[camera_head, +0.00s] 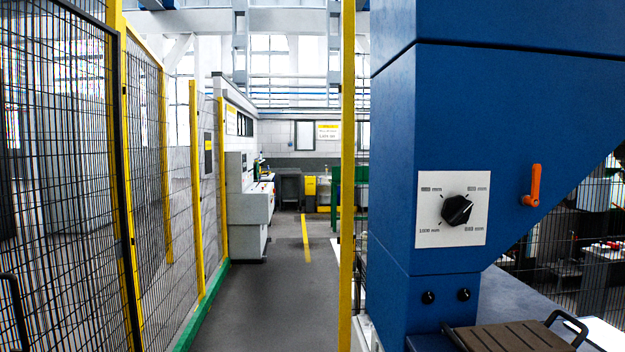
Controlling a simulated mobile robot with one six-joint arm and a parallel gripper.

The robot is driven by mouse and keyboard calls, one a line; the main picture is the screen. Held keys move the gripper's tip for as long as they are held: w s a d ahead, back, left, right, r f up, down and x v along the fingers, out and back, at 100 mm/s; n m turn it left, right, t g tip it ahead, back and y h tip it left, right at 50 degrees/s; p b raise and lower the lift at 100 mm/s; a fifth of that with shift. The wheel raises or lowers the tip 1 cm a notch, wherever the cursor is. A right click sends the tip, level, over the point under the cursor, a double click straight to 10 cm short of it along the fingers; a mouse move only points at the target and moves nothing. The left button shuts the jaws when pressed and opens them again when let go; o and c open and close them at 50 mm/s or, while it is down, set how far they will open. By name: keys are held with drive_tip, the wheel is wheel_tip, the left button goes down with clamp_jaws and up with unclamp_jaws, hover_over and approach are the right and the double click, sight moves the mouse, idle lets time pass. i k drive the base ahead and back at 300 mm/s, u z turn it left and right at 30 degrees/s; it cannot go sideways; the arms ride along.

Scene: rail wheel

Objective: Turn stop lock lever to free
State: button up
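An orange lever (535,185) sticks out from the right part of the blue machine housing (395,150). It stands nearly upright, with its foot bent to the left at the bottom. No label beside it is readable, so I cannot tell which position it marks. Left of it, a white plate (430,190) carries a black rotary knob (457,210) with mm markings around it. My gripper is not in view.
Two black knobs (464,295) sit low on the housing. A brown slatted tray (515,338) with black handles is at the bottom right. A yellow post (347,180) stands left of the housing. Mesh fencing (60,180) lines the left; the grey aisle floor (275,310) between is clear.

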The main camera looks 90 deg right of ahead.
sight(533, 201)
drive_tip(key=z, duration=4.05)
drive_tip(key=k, duration=0.5)
drive_tip(key=z, duration=1)
drive_tip(key=i, duration=1.1)
drive_tip(key=u, duration=0.1)
